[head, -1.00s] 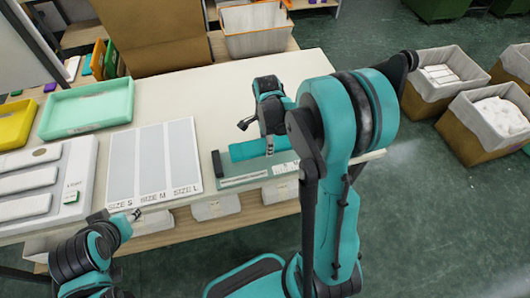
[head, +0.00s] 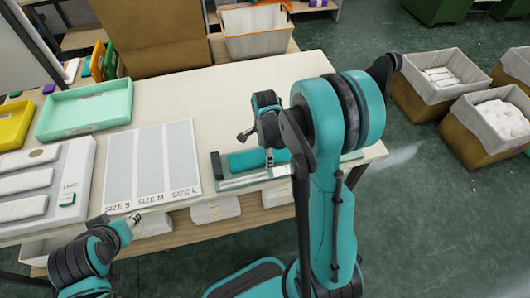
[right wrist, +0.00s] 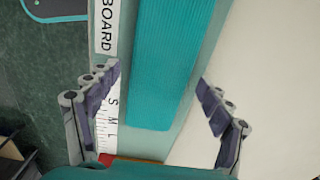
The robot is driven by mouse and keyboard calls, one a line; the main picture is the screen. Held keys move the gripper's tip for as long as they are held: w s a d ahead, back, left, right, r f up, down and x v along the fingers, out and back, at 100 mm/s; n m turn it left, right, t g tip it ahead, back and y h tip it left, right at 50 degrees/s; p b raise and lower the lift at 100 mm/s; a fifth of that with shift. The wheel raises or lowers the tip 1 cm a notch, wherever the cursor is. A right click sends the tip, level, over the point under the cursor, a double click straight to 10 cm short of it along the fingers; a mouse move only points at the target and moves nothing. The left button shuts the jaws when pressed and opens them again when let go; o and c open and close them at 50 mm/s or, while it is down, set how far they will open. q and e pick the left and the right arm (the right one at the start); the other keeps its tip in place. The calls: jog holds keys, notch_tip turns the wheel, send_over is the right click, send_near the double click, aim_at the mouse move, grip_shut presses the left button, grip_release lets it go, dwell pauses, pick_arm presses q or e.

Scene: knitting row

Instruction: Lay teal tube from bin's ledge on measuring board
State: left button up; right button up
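The teal tube (head: 246,160) lies lengthwise along the measuring board (head: 238,182) at the table's front edge, beside the board's dark end piece (head: 216,165). In the right wrist view the ribbed tube (right wrist: 168,60) lies between my fingers, along the board's printed strip with S, M, L (right wrist: 112,112). My right gripper (right wrist: 158,80) is open around the tube, with a gap on both sides. In the head view the right gripper (head: 269,157) is over the tube's right part and my arm hides the board's right end. My left gripper (head: 134,218) is by the table's front edge, small, its opening unclear.
A size mat marked S, M, L (head: 150,165) lies left of the board. A mint tray (head: 85,110), a yellow tray (head: 12,125) and a white panel (head: 75,180) are further left. Lined bins (head: 435,85) stand on the floor at right. The table behind the board is clear.

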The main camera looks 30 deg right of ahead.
jog(key=shift+r, duration=0.1)
jog(key=shift+r+p, duration=0.3)
notch_tip(320, 180, up, 12)
jog(key=f+p, duration=0.1)
jog(key=p, duration=0.2)
jog(key=s+a+r+n+t, duration=0.3)
jog(key=s+a+r+n, duration=0.1)
jog(key=n, duration=0.6)
jog(key=s+a+r+n+t, duration=0.4)
jog(key=s+n, duration=0.3)
jog(key=n, duration=0.3)
jog(key=shift+s+a+r+n, duration=0.2)
jog(key=shift+a+r+n, duration=0.15)
jog(key=shift+a, duration=0.25)
